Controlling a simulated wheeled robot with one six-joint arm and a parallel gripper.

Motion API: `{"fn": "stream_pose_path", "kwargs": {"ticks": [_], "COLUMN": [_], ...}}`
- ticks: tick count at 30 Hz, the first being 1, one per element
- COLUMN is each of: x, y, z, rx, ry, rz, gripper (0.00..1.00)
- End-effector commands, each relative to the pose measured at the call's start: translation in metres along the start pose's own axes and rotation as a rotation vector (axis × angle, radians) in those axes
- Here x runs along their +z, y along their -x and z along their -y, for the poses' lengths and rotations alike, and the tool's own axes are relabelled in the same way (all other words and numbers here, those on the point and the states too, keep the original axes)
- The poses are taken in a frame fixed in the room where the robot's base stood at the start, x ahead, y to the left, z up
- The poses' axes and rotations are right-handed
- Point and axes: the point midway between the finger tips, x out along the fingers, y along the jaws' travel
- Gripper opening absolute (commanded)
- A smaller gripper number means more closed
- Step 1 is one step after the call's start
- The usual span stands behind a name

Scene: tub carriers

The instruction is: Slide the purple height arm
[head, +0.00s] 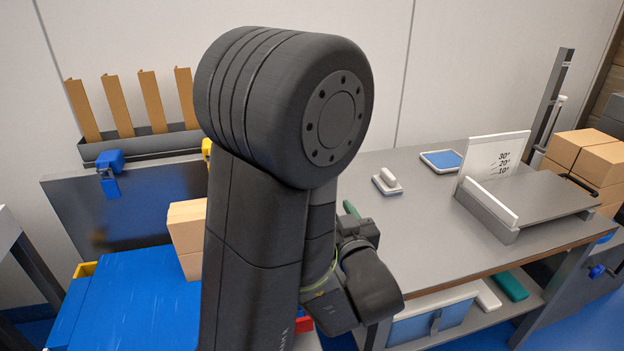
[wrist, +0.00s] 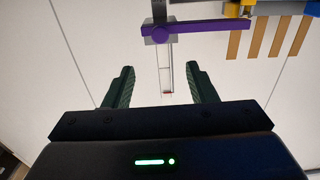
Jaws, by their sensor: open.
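A thin pale strip with a red end (wrist: 166,80) hangs below the knob in that picture. My gripper (wrist: 161,72) is open and empty, its two dark green fingers on either side of the strip in the picture. The purple arm lies above the fingertips in the picture, not between them. In the head view my own arm covers that area and the purple arm is not visible.
A grey table (head: 420,225) stands right, with an angle-marked board (head: 492,160), a grey sloping plate (head: 535,197), a white-handled block (head: 387,182) and a blue-topped tray (head: 441,161). Upright cardboard strips (head: 150,100) stand behind.

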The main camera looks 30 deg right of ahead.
Motion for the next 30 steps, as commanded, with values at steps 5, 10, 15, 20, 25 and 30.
{"fn": "stream_pose_path", "kwargs": {"ticks": [5, 10, 15, 20, 25, 30], "x": [-0.001, -0.001, -0.001, 0.0, 0.0, -0.001], "y": [-0.011, -0.032, -0.059, -0.087, -0.114, -0.132], "z": [0.001, 0.002, 0.002, 0.002, 0.002, 0.001], "rx": [-0.005, -0.006, -0.007, -0.006, -0.003, -0.001], "ry": [-0.003, -0.002, -0.001, -0.001, -0.002, -0.001], "rz": [-0.004, -0.004, -0.003, -0.002, -0.002, -0.001], "gripper": [0.52, 0.52, 0.52, 0.52, 0.52, 0.52]}}
